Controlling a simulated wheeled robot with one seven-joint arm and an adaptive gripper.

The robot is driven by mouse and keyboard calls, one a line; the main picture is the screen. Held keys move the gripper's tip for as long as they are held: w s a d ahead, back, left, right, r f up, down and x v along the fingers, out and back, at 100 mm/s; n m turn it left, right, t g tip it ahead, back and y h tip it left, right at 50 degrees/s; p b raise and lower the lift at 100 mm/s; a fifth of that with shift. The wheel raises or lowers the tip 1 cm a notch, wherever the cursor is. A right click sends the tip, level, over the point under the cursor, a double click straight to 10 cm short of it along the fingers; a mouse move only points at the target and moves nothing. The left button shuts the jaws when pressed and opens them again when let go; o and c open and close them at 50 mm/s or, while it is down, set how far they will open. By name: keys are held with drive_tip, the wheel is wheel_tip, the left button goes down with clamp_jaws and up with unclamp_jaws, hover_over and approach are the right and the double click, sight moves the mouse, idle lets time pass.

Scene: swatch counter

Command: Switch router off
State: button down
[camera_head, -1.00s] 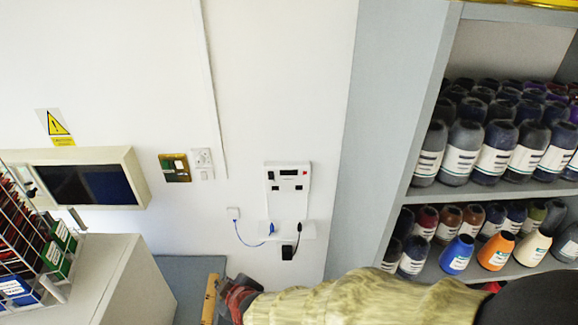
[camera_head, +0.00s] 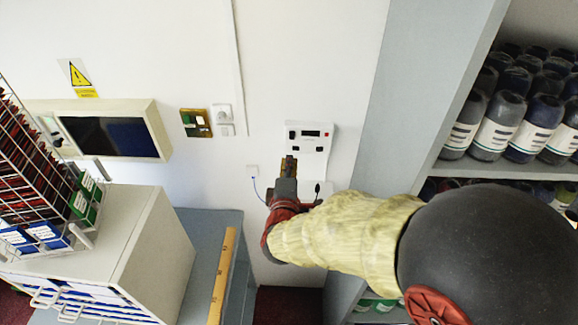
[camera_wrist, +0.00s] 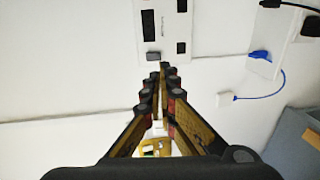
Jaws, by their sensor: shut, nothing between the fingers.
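A white upright unit (camera_head: 318,130) with a dark display and small dark buttons is fixed to the wall; no label reads clearly as router. In the wrist view the unit (camera_wrist: 177,25) shows at the top, with a grey-black button (camera_wrist: 153,56) at its near edge. My gripper (camera_head: 290,160) is shut and empty, in front of the unit's lower left part in the head view. In the wrist view its fingertips (camera_wrist: 163,70) meet close beside that button; I cannot tell whether they touch it.
A white socket strip (camera_wrist: 270,50) with blue and black plugs is beside the unit. A brass switch plate (camera_head: 196,123) and white switches (camera_head: 222,113) are left. A grey shelf with bottles (camera_head: 484,125) stands right. A cabinet (camera_head: 140,240) and wooden strip (camera_head: 222,275) are lower left.

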sight(292, 138)
drive_tip(key=w, duration=0.3)
drive_tip(key=w+f+p, duration=0.1)
drive_tip(key=w, duration=0.5)
drive_tip(key=shift+w+d+f+p, duration=0.1)
drive_tip(key=shift+d+f+p, duration=0.1)
drive_tip(key=shift+p, duration=0.1)
drive_tip(key=f+t+b, duration=0.1)
drive_tip(key=b, duration=0.2)
drive_tip(key=shift+w, duration=0.35)
drive_tip(key=b, duration=0.2)
drive_tip(key=shift+t+b, duration=0.3)
drive_tip(key=shift+b, duration=0.5)
drive_tip(key=shift+r+t+b, duration=0.1)
drive_tip(key=shift+t+b, duration=0.3)
drive_tip(key=shift+b, duration=0.25)
